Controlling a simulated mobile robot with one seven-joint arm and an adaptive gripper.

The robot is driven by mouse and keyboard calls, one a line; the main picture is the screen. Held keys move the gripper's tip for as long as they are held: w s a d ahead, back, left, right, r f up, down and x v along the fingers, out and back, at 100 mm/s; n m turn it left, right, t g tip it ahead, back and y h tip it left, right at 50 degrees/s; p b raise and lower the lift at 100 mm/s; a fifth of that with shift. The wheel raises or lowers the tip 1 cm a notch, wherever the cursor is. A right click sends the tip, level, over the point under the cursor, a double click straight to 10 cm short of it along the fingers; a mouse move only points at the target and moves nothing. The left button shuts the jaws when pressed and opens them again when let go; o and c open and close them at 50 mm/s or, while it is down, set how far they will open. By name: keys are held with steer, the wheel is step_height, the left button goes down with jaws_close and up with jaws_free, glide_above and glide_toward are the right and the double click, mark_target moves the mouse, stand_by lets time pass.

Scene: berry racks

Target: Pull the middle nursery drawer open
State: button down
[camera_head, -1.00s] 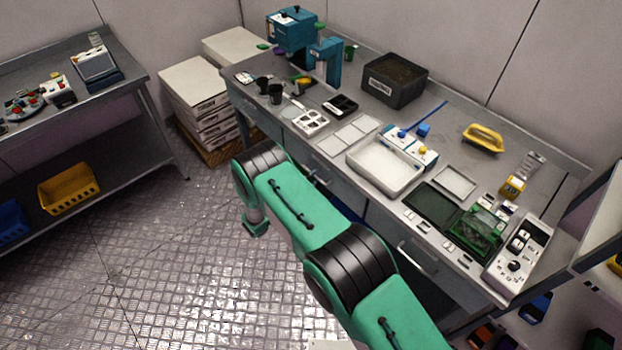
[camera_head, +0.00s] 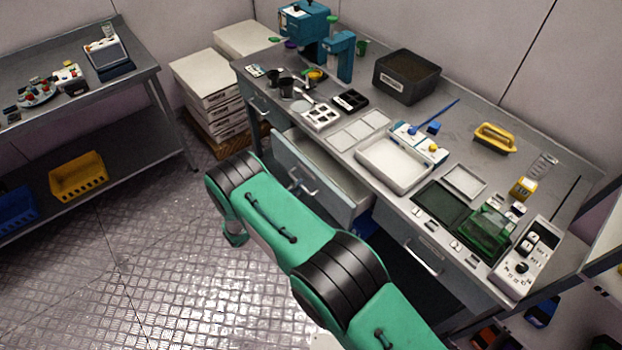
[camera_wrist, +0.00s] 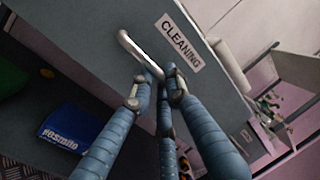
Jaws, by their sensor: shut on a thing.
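The middle drawer (camera_head: 292,153) under the grey bench is pulled partway out in the head view, and its pale inside shows. Its front also fills the upper part of the wrist view (camera_wrist: 90,35) and carries a label (camera_wrist: 181,42) reading "CLEANING". The silver bar handle (camera_wrist: 137,50) runs slantwise across the drawer front. My gripper (camera_wrist: 157,86) has its blue-grey fingers closed around the lower end of this handle. In the head view my green arm hides most of the gripper and part of the drawer front.
A left drawer (camera_head: 262,107) and a right drawer (camera_head: 421,252) are closed. The bench top (camera_head: 470,107) holds trays, a black box (camera_head: 407,78) and instruments. A side table (camera_head: 150,70) stands left; the floor (camera_head: 165,250) between is clear.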

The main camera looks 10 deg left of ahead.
steer(key=r+b+v, duration=0.1)
steer(key=r+v, duration=0.1)
steer(key=v, duration=0.9)
steer(key=r+b+v, duration=0.1)
steer(key=r+v, duration=0.1)
steer(key=v, duration=1)
steer(key=shift+s+a, duration=0.4)
steer(key=c, duration=1.7)
jaws_free()
steer(key=shift+r, duration=0.1)
steer(key=shift+o, duration=0.2)
steer(key=v, duration=1.2)
